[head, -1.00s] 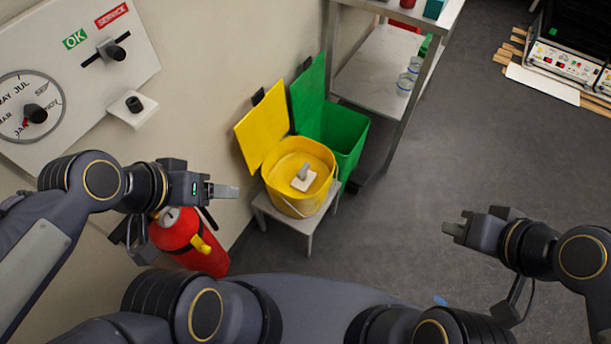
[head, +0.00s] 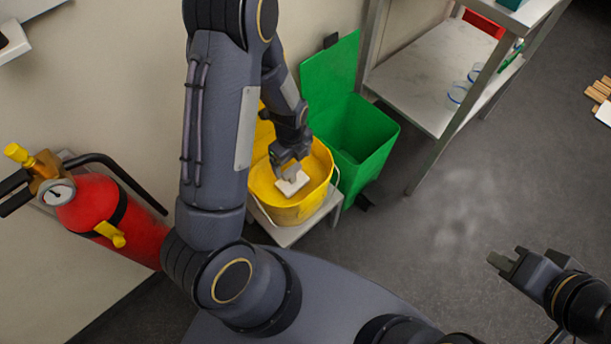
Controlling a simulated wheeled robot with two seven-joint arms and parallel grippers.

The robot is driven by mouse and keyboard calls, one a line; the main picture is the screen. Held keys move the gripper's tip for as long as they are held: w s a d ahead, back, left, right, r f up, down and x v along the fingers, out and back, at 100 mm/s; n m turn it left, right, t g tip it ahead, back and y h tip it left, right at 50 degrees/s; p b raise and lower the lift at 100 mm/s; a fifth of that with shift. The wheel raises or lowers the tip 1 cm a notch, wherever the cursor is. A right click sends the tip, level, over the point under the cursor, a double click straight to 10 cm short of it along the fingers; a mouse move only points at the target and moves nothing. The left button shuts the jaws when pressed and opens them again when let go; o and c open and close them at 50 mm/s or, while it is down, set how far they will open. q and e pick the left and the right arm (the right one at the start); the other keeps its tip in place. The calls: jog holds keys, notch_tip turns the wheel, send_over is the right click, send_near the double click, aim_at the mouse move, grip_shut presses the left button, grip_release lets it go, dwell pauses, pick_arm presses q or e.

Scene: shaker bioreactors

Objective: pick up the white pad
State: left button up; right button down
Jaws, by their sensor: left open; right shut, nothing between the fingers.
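The white pad (head: 293,186) lies in the yellow bucket (head: 293,212), on the yellow surface inside its rim. The bucket stands on a small grey stool (head: 278,235). My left gripper (head: 289,172) points down into the bucket, right over the pad. Its fingers are open and cover the grey handle on the pad's top; I cannot tell whether they touch it. My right gripper (head: 500,261) is shut and empty, over the floor at the lower right.
A green bin (head: 362,140) with a raised lid stands right behind the bucket. A metal shelf unit (head: 425,75) holding clear dishes is further right. A red fire extinguisher (head: 95,205) hangs at the left wall.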

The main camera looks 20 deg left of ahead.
aim_at(291, 169)
pick_arm(q)
jog(key=f, duration=0.2)
jog(key=f+b, duration=0.1)
jog(key=f, duration=0.2)
jog(key=f+b, duration=0.1)
jog(key=f, duration=0.2)
jog(key=shift+a, duration=0.25)
jog(key=c, duration=1.2)
jog(key=shift+r, duration=0.1)
jog(key=shift+r, duration=0.1)
